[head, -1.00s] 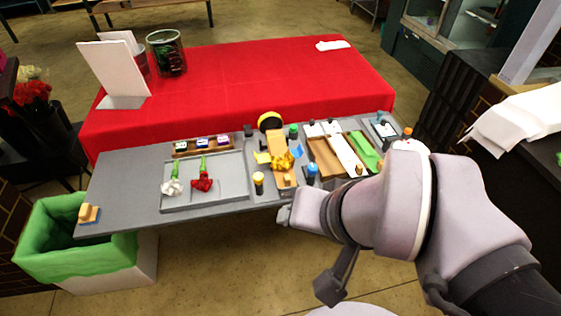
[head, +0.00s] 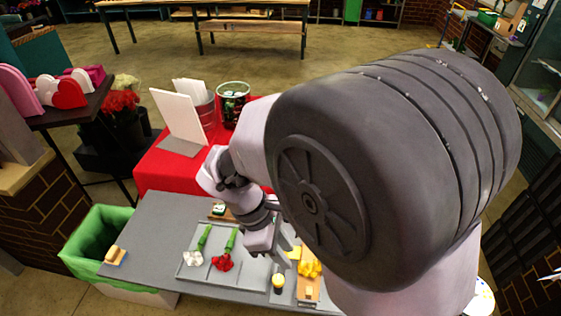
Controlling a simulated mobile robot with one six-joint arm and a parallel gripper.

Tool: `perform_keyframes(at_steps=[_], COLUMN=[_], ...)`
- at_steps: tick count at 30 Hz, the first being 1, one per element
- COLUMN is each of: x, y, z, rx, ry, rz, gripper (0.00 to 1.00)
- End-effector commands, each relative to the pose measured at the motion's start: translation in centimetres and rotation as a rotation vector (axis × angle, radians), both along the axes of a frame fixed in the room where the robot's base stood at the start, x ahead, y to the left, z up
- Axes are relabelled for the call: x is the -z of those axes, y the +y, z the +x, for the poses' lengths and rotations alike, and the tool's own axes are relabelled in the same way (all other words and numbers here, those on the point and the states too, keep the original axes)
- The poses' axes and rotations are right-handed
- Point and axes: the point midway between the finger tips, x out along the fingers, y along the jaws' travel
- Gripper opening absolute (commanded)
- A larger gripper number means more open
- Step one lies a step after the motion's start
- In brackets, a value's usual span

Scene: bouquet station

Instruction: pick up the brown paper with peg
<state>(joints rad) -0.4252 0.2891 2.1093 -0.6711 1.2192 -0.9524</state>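A brown strip (head: 313,290), which looks like brown paper, lies on the grey table near its front edge. A yellow flower (head: 309,268) rests on it, and a small tan piece that may be a peg (head: 308,293) is on its near part. My arm covers the area to its right, so any other brown paper there is hidden. My gripper (head: 264,240) is low over the table, left of the brown strip and just right of the red flower. Its fingertips cannot be made out, so I cannot tell whether it is open or shut.
A grey tray (head: 205,272) holds a red flower (head: 223,262) and a white flower (head: 192,258). A yellow-topped container (head: 278,281) stands beside the brown strip. A green-lined bin (head: 95,235) is at the left. A red-covered table (head: 160,172) with a white board (head: 180,116) is behind.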

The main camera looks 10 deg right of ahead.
Motion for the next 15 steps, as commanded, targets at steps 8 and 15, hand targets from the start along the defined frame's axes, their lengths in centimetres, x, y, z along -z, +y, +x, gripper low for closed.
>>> perform_keyframes(at_steps=[8,15], x=[8.0,11.3], y=[-2.8,-4.3], z=[-1.0,-1.5], rx=[-0.003,-0.002], ry=[0.008,0.005], rz=[-0.003,-0.002], gripper=[0.27,0.27])
